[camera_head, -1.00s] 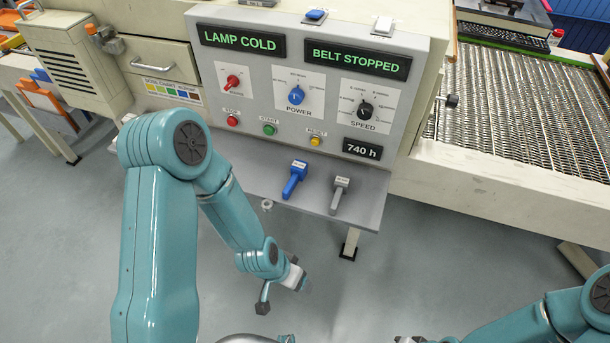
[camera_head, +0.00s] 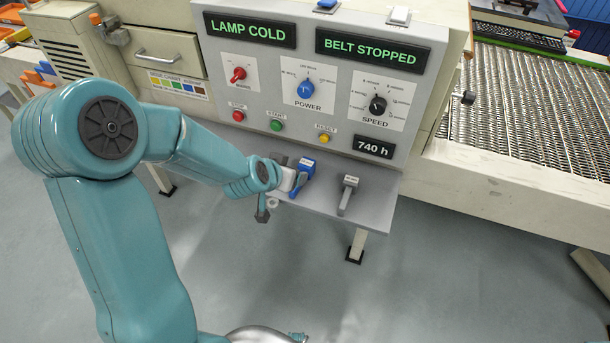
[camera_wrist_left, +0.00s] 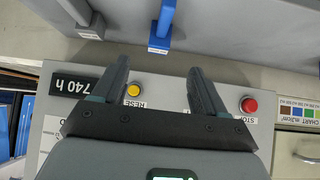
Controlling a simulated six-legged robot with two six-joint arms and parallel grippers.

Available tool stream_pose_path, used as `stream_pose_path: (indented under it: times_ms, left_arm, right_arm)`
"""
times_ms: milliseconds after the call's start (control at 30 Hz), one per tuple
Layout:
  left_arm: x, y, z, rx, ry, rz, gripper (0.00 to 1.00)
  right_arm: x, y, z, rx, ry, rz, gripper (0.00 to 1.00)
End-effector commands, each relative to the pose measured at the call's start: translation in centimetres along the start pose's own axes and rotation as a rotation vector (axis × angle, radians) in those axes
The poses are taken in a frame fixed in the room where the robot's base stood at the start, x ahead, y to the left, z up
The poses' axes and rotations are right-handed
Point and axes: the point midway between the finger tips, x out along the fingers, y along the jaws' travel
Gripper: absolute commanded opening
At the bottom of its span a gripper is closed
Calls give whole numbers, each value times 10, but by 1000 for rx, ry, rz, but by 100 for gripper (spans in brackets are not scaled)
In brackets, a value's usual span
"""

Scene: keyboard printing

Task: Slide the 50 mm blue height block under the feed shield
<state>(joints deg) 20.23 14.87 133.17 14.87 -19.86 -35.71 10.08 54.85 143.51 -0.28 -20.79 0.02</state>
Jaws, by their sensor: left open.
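The blue height block (camera_head: 307,164), with a white label on its head, lies on the grey shelf below the control panel. In the left wrist view the blue block (camera_wrist_left: 164,28) lies between the lines of my fingers, just past their tips. My left gripper (camera_head: 292,173) is at the block's left side in the head view, partly covering it. It is open and empty, its fingers apart in the left wrist view (camera_wrist_left: 158,66). I cannot pick out the feed shield for sure. My right gripper is not in view.
A grey block (camera_head: 347,193) lies on the shelf (camera_head: 378,200) to the right of the blue one. The control panel (camera_head: 335,125) with its knobs and buttons rises behind. The mesh conveyor belt (camera_head: 540,110) is at the right. Floor in front is clear.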

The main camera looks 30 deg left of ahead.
Motion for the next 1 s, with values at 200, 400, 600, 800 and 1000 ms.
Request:
stream_pose_path:
  times_ms: [200,400,600,800,1000]
  left_arm:
    - [53,1,2,1,-3,2,72]
    - [74,1,0,2,-1,3,72]
    - [99,1,3,4,-3,5,72]
    - [125,1,3,3,-1,4,72]
    - [127,1,3,3,-1,4,72]
  right_arm:
    - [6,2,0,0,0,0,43]
    - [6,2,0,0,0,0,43]
    - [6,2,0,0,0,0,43]
    - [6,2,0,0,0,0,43]
    - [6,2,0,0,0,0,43]
